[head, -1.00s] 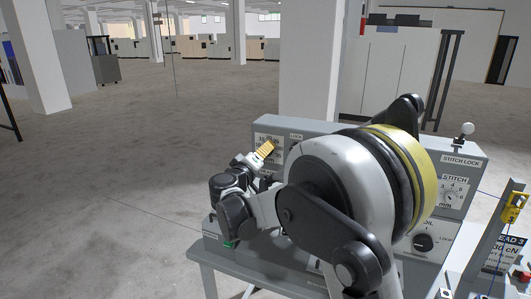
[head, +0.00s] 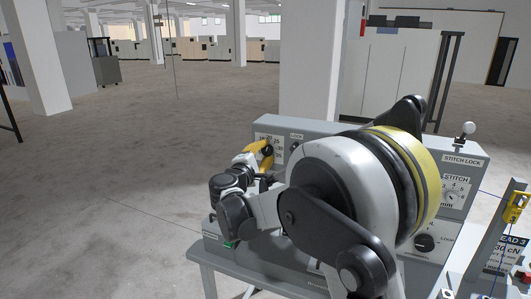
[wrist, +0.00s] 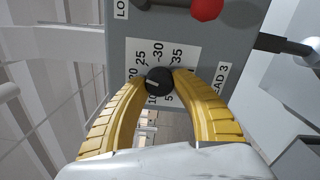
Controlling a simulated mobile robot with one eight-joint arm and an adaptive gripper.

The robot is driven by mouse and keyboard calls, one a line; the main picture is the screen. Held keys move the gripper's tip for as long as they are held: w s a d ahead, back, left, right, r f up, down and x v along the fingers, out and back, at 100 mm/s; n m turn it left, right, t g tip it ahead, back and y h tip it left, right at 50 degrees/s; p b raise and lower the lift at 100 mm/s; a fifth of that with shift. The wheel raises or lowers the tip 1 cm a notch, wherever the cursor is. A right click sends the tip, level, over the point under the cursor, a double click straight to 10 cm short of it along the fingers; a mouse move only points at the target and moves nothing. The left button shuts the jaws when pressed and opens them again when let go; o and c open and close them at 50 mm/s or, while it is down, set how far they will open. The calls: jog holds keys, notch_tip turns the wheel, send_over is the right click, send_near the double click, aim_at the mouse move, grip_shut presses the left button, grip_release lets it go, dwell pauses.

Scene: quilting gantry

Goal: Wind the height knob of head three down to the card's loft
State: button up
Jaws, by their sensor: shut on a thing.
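The height knob (wrist: 159,80) is a small black round knob with a pale pointer line, in the middle of a white dial plate (wrist: 140,48) with printed numbers such as 25, 30 and 35. A label reading "AD 3" (wrist: 221,78) is beside it. My gripper (wrist: 160,78) has its two yellow ribbed fingers curved around the knob, shut on it from both sides. In the head view my gripper (head: 267,150) is at the dial on the left of the grey panel, and my arm hides part of the panel.
A red knob (wrist: 207,9) sits above the dial in the wrist view, near a "LO" label. In the head view, a stitch dial (head: 452,193), a white ball-topped lever (head: 468,129) and a yellow clip (head: 516,207) are at the right. The floor at left is open.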

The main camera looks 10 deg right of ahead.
jog(key=n, duration=0.6)
jog(key=shift+n, duration=0.3)
jog(key=n, duration=0.5)
jog(key=shift+d, duration=0.1)
dwell(0.3)
jog(key=o, duration=1.2)
jog(key=v, duration=1.2)
